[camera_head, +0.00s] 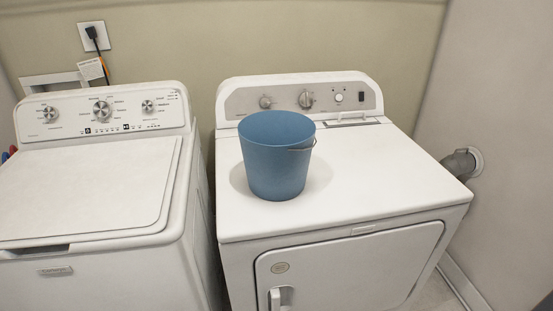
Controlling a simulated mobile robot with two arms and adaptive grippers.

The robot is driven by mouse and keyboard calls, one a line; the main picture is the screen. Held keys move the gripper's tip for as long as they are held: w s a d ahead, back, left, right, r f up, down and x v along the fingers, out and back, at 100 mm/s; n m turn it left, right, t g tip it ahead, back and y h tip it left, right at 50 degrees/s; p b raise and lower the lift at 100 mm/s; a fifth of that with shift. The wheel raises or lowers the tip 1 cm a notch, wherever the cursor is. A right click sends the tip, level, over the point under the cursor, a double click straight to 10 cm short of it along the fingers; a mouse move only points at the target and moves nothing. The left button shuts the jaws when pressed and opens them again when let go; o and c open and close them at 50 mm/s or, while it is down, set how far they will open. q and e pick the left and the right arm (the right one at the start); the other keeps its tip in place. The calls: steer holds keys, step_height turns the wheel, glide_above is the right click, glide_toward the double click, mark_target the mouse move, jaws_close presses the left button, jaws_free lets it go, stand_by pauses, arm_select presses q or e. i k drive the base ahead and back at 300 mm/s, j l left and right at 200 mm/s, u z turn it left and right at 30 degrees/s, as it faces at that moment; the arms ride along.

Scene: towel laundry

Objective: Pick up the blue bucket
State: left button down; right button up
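The blue bucket (272,166) stands upright on top of the white dryer (388,188), left of the middle of its top and in front of its control panel. A thin metal handle (303,147) hangs at the bucket's right side near the rim. The bucket's inside bottom cannot be seen. Neither of my grippers is in view.
A white washer (92,192) with its lid closed stands to the left, with a narrow gap between the machines. The dryer top is clear right of the bucket. A grey vent pipe (460,163) meets the right wall. An outlet (94,37) with a plugged cord is at the back.

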mark_target(276, 146)
steer(key=j+z, duration=0.35)
steer(key=j, duration=0.15)
steer(key=j+z, duration=0.35)
steer(key=j, duration=0.15)
steer(key=k+j+z, duration=0.15)
steer(key=j+z, duration=0.2)
steer(key=k+j+z, duration=0.2)
steer(key=j+z, duration=0.15)
steer(key=j, duration=0.15)
